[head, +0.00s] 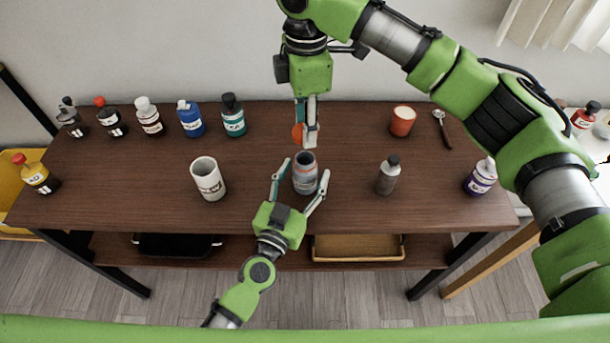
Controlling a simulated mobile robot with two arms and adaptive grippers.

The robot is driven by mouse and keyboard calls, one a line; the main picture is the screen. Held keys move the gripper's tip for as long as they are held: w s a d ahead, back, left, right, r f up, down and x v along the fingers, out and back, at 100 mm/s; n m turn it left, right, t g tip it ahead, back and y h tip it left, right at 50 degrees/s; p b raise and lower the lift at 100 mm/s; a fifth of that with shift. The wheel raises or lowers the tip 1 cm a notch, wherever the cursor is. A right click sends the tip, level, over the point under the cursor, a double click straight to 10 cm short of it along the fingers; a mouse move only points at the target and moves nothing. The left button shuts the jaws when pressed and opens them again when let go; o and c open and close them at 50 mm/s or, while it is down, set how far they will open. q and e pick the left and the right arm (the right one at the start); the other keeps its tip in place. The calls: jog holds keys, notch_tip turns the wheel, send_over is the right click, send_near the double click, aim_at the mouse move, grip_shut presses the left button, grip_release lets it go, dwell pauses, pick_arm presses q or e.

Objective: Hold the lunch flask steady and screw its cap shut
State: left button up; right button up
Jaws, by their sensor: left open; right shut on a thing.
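The lunch flask (305,184) stands upright near the middle of the table. It is grey with a reddish band, and its dark top shows no cap on it. My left gripper (303,174) is open, with one finger on each side of the flask; I cannot tell whether either touches it. My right gripper (305,135) is shut on the orange-red cap (297,131), behind and above the flask. The cap is apart from the flask, and part of it is hidden by a finger.
A white mug (208,180) stands left of the flask and a grey-brown bottle (388,176) right of it. Several bottles line the table's back left. An orange cup (402,121) and a spoon (442,126) are at the back right. A purple bottle (481,178) stands near the right edge.

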pick_arm(q)
grip_shut()
pick_arm(e)
send_over(306, 152)
jog(key=s, duration=0.2)
jog(key=shift+w+f, duration=0.1)
jog(key=shift+f, duration=2.4)
jog(key=shift+f, duration=0.1)
jog(key=shift+f, duration=0.75)
jog(key=shift+f, duration=0.6)
